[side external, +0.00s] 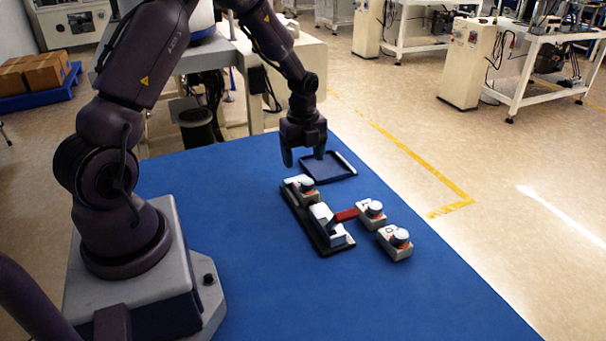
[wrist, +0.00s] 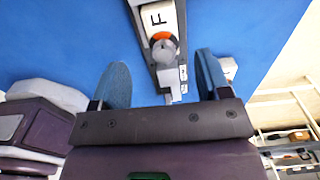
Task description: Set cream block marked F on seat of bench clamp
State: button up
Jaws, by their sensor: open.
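The cream block marked F shows in the wrist view (wrist: 157,17), with a round grey knob and an orange ring at its lower end. It appears to rest on the dark base of the bench clamp (side external: 322,240). In the side view, a cream block with a knob (side external: 301,183) sits at the far end of that base; its letter is too small to read. The clamp has a pale body and a red handle (side external: 345,215) pointing right. My gripper (side external: 304,157) is open and empty, above and behind the far end of the clamp, apart from the block.
Two more cream blocks with knobs, a nearer one (side external: 394,243) and a farther one (side external: 370,213), stand right of the clamp, the farther near the handle's end. A dark shallow tray (side external: 349,160) lies behind. The front of the blue table (side external: 400,305) is clear.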

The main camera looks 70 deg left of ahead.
jog(key=s+d+r+n+t+y, duration=0.1)
jog(key=s+d+r+n, duration=0.25)
jog(key=d+r, duration=0.45)
jog(key=s+d+r+n+t, duration=0.25)
jog(key=r+n, duration=0.25)
jog(key=r, duration=0.7)
jog(key=s+d+r+n+t+h, duration=0.1)
jog(key=s+d+r+n, duration=0.3)
jog(key=s+d+n, duration=0.4)
jog(key=s+n+t, duration=0.1)
jog(key=s, duration=0.2)
jog(key=shift+d+r, duration=0.25)
jog(key=shift+r, duration=0.1)
jog(key=shift+n, duration=0.25)
